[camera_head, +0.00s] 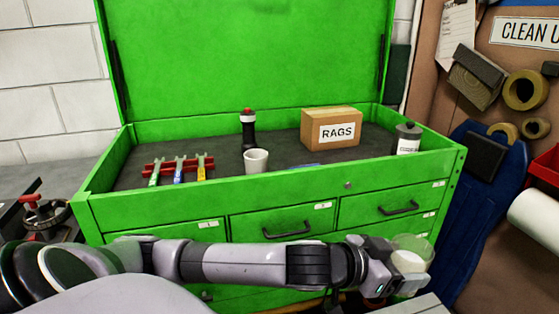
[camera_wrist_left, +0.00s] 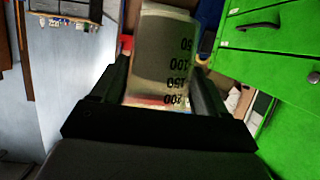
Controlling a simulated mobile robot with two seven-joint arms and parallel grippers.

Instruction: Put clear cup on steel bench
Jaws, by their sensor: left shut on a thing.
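The clear cup (camera_head: 414,250) is in the grip of my left gripper (camera_head: 392,268), in front of the green chest at the right. In the left wrist view the clear cup (camera_wrist_left: 162,50) stands between the two dark fingers of my left gripper (camera_wrist_left: 163,92), which are shut on it. Black measuring marks show on its wall, and something pale shows through it. I cannot tell for sure which surface is the steel bench; a grey worktop (camera_head: 62,182) shows at the left. My right gripper is not in view.
The open green tool chest (camera_head: 340,188) holds a white cup (camera_head: 256,161), a dark bottle (camera_head: 249,130), a RAGS box (camera_head: 331,129), a grey canister (camera_head: 407,139) and a red rack (camera_head: 180,165). Blue coveralls (camera_head: 470,215) and tape rolls (camera_head: 525,90) hang at the right.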

